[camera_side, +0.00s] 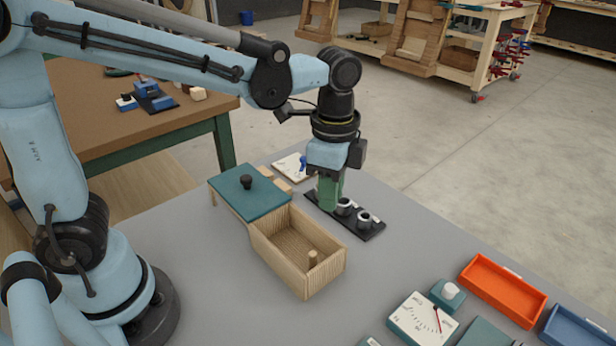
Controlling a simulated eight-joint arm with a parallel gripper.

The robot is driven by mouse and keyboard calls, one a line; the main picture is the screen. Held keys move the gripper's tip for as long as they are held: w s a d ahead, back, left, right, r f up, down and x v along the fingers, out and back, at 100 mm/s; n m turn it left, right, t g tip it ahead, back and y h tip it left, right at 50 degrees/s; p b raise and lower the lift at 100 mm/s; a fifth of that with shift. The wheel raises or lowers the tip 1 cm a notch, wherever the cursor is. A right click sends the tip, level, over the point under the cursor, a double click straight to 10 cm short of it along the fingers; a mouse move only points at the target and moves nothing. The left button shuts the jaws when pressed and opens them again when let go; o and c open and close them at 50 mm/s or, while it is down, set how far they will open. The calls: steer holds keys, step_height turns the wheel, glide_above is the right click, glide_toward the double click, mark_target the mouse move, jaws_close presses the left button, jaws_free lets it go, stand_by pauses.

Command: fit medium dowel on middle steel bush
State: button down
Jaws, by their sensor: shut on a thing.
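A black plate (374,234) lies on the grey table and carries upright steel bushes. The nearest bush (364,219) is in plain view. Another bush (345,206) stands just behind it, next to my gripper. The far end of the plate is partly covered by my gripper. I cannot tell whether the dowel touches a bush.
An orange tray (503,288), a blue tray (584,328) and a dial box (424,318) are at the lower right. Bare table lies between.

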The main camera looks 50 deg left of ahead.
steer(key=w+a+f+n, duration=0.25)
steer(key=w+a, duration=0.35)
steer(key=w, duration=0.4)
steer(key=shift+m, duration=0.25)
steer(key=shift+w+f, duration=0.1)
steer(key=shift+f, duration=2.7)
steer(key=shift+f, duration=0.6)
stand_by(1.6)
steer(key=shift+r, duration=0.6)
stand_by(0.4)
steer(key=shift+f, duration=0.2)
stand_by(0.5)
